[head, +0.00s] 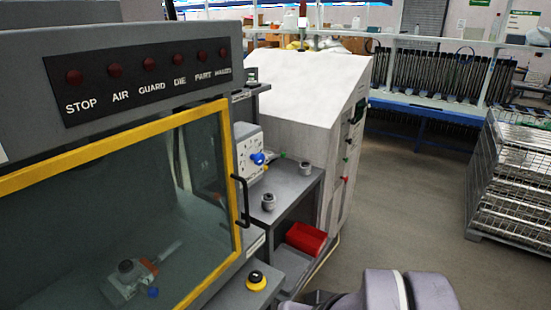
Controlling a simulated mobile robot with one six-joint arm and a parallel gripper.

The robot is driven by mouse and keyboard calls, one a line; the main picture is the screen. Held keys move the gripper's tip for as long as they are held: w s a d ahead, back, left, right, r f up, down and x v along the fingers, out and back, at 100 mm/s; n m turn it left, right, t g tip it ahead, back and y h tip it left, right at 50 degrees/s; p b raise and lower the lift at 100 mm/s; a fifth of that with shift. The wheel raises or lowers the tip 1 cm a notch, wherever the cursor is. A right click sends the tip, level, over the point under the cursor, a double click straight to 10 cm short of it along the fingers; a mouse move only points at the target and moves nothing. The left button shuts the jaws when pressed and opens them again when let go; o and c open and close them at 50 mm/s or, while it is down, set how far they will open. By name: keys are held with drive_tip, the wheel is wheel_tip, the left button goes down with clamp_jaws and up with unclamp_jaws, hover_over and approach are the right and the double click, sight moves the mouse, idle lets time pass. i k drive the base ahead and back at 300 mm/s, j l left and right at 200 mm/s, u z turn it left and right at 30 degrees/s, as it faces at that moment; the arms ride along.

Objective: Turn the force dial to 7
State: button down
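A white-faced unit (249,146) stands on the bench right of the guarded machine. A blue knob (257,158) sticks out of its face, with small dark marks around it. I cannot tell whether this is the force dial, and no numbers or pointer can be read at this size. Grey-purple links of my arm show at the bottom right edge, well below and right of the knob. My gripper's fingers are not visible.
A machine with a shut yellow-framed glass guard (231,190) fills the left, under a panel of red lamps (150,66). A yellow-ringed black button (257,280) is at the front. A red bin (306,238) sits on the lower shelf. Metal crates (515,180) stand right; floor between is clear.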

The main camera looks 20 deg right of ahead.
sight(259, 160)
drive_tip(key=i+j, duration=0.25)
drive_tip(key=i, duration=0.15)
drive_tip(key=i+j+z, duration=0.15)
drive_tip(key=i+j, duration=0.15)
drive_tip(key=i, duration=0.1)
